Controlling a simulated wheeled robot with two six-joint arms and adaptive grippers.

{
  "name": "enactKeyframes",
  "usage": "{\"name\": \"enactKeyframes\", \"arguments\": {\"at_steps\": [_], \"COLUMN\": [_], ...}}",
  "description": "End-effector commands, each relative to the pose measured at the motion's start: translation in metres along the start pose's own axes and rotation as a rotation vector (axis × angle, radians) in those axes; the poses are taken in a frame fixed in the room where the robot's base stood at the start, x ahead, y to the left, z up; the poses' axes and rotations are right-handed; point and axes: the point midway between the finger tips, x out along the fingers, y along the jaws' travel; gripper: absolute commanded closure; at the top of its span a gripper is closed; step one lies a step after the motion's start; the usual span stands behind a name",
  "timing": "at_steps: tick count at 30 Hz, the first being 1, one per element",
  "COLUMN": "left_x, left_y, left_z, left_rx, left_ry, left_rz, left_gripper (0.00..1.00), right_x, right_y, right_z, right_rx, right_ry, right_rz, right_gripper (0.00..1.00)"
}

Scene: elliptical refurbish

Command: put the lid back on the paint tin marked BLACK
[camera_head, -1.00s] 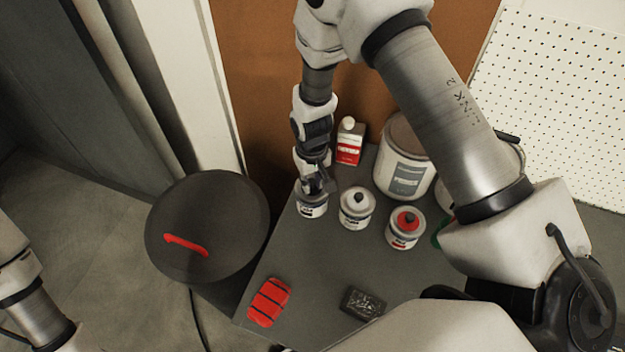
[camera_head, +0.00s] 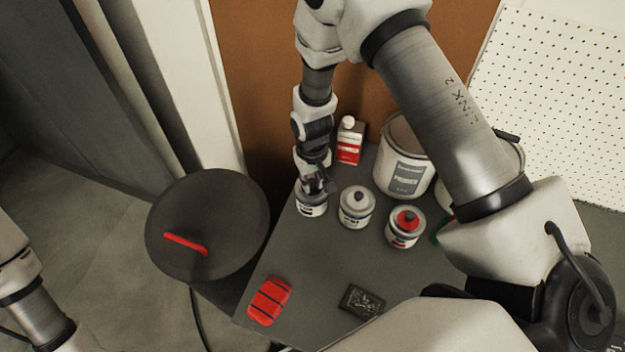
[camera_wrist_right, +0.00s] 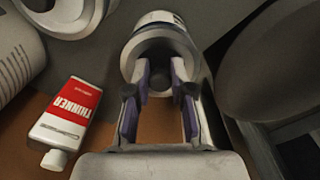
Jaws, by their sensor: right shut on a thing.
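My right gripper (camera_head: 315,184) is at the top of the leftmost small tin (camera_head: 311,208) in the head view. In the right wrist view my right gripper (camera_wrist_right: 160,92) is shut on the dark knob of a lid (camera_wrist_right: 159,76), at the mouth of the white tin (camera_wrist_right: 153,20). The lid is on or very close to the tin; I cannot tell whether it is fully seated. The tin stands upright, and its label is too small to read. My left arm shows at the lower left, but its gripper is out of frame.
A small tin with a grey lid (camera_head: 357,206) and one with a red lid (camera_head: 405,228) stand to the right. A red-and-white thinner can (camera_head: 349,142) and a large primer tin (camera_head: 402,165) are behind. A red block (camera_head: 268,301) and a dark block (camera_head: 361,301) lie in front.

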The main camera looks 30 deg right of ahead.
Motion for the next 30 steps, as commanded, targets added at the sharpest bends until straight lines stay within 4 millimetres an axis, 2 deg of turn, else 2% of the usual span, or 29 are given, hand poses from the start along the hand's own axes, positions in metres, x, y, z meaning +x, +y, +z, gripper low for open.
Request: {"name": "enactKeyframes", "arguments": {"at_steps": [14,15,16,17,23,26,30], "left_x": [-0.0022,-0.0022,-0.0022,-0.0022,-0.0022,-0.0022,-0.0022], "left_y": [0.0,0.0,0.0,0.0,0.0,0.0,0.0], "left_z": [0.0,0.0,0.0,0.0,0.0,0.0,0.0], "left_rx": [0.0,0.0,0.0,0.0,0.0,0.0,0.0], "left_ry": [0.0,0.0,0.0,0.0,0.0,0.0,0.0], "left_rz": [0.0,0.0,0.0,0.0,0.0,0.0,0.0], "left_gripper": [0.53,0.53,0.53,0.53,0.53,0.53,0.53], "right_x": [0.0003,0.0003,0.0003,0.0003,0.0003,0.0003,0.0003], "right_y": [0.0,0.0,0.0,0.0,0.0,0.0,0.0], "right_z": [0.0,0.0,0.0,0.0,0.0,0.0,0.0], "right_rx": [0.0,0.0,0.0,0.0,0.0,0.0,0.0], "right_ry": [0.0,0.0,0.0,0.0,0.0,0.0,0.0], "right_rz": [0.0,0.0,0.0,0.0,0.0,0.0,0.0], "right_gripper": [1.0,0.63,0.53,0.48,0.48,0.24,0.23]}}
